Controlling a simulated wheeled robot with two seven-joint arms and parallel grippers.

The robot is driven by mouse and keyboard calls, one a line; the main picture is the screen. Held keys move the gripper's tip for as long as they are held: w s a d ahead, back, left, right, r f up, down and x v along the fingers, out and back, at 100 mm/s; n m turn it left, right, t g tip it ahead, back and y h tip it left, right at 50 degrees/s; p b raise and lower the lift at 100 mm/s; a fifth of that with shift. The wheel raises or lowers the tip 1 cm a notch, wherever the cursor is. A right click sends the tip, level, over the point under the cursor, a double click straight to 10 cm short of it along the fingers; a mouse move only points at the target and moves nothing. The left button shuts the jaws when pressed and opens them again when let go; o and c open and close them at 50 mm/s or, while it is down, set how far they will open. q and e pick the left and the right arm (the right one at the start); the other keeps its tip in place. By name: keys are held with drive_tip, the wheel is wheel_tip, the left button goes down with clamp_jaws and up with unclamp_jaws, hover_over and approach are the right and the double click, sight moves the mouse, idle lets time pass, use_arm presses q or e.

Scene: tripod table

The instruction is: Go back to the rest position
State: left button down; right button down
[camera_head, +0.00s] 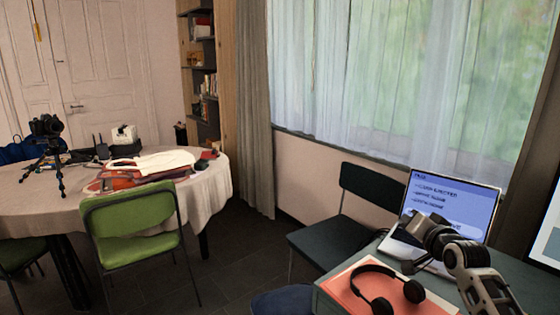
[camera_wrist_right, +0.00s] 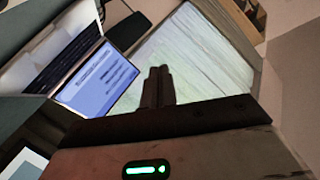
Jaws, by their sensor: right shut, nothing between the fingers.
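My right gripper (camera_head: 411,219) is raised over the desk at the lower right, in front of the laptop (camera_head: 455,199) and covering part of its screen and keyboard. In the right wrist view its two fingers (camera_wrist_right: 158,72) are together, with nothing between them. The laptop's lit blue screen also shows in the wrist view (camera_wrist_right: 100,78), left of the fingers. My left gripper is not in view.
Black headphones (camera_head: 375,271) lie on an orange mat (camera_head: 342,288) on the desk. A monitor (camera_head: 548,238) stands at the right edge. A dark chair (camera_head: 345,238) is beside the desk. A round table (camera_head: 215,190) with a camera tripod (camera_head: 57,170) and a green chair (camera_head: 135,222) are left.

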drive_tip(key=d+r+n+t+h, duration=0.1)
drive_tip(key=d+r+n+h, duration=0.25)
drive_tip(key=n, duration=0.55)
drive_tip(key=s+a+f+g+y, duration=0.1)
drive_tip(key=s+a+f, duration=0.35)
drive_tip(key=f, duration=0.25)
drive_tip(key=s+a+f+n+g+y, duration=0.1)
drive_tip(key=s+a+f, duration=0.2)
drive_tip(key=s+f, duration=0.35)
drive_tip(key=s+a+f+g+y, duration=0.1)
drive_tip(key=s+a+f+y, duration=0.2)
drive_tip(key=f, duration=0.4)
drive_tip(key=s+a+f+g, duration=0.1)
drive_tip(key=s+a+f, duration=0.1)
drive_tip(key=s, duration=0.6)
drive_tip(key=s+a+f+g, duration=0.1)
drive_tip(key=s+a+f, duration=0.2)
drive_tip(key=s, duration=0.5)
drive_tip(key=s+a+f+g, duration=0.1)
drive_tip(key=s+a, duration=0.3)
drive_tip(key=s, duration=0.4)
drive_tip(key=shift+f+m, duration=0.3)
drive_tip(key=shift+f, duration=0.55)
drive_tip(key=shift+s, duration=0.1)
